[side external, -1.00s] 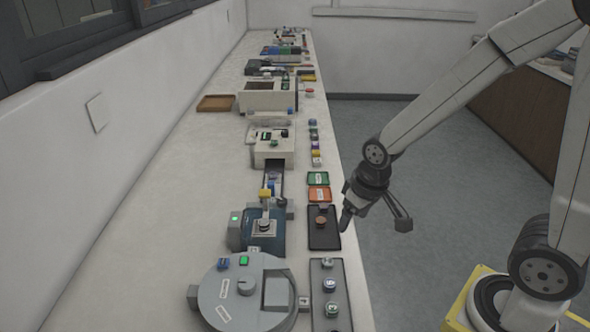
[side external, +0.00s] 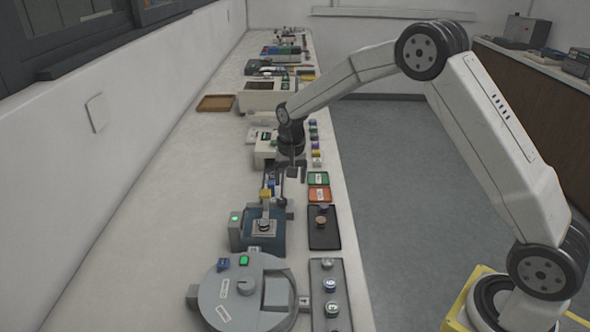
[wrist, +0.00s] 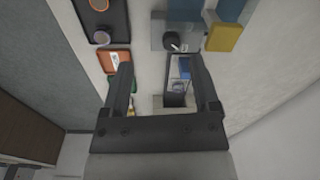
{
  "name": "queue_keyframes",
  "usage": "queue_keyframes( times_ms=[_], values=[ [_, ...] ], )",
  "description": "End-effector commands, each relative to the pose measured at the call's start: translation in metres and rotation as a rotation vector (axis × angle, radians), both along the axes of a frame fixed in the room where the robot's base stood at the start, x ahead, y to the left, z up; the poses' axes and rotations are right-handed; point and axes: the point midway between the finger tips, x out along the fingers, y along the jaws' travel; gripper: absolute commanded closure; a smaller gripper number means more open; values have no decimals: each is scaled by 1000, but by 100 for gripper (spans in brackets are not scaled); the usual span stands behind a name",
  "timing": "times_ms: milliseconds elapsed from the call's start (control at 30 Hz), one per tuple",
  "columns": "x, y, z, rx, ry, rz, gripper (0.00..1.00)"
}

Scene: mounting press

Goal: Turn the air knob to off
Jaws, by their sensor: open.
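A dark round knob (wrist: 171,41) with a small white mark sits on a grey block beside the blue press in the wrist view, probably the air knob. It appears small in the side view (side external: 281,202), and I cannot read its setting or labels. My gripper (side external: 291,170) hangs above the bench, behind the knob and press in the side view. In the wrist view my gripper (wrist: 160,64) has its fingers spread with nothing held. The knob lies just beyond the fingertips in that picture, with no contact visible.
The blue press (side external: 262,232) carries a yellow block (wrist: 223,38) close to the knob. A black tray (side external: 331,240) and an orange tray (side external: 319,194) lie to the right. A grey round machine (side external: 235,305) stands in front.

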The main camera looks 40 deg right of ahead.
Motion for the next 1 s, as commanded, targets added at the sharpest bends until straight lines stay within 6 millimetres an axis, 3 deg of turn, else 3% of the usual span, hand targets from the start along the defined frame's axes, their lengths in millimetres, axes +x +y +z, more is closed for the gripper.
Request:
queue_keyframes(
  times_ms=[200,400,767,1000],
  values=[
    [30,-8,-16,5,30,-105,22],
    [45,-12,-24,8,48,-168,22],
    [48,-13,-27,8,54,-187,22],
    [48,-13,-42,8,55,-186,22]
  ],
)
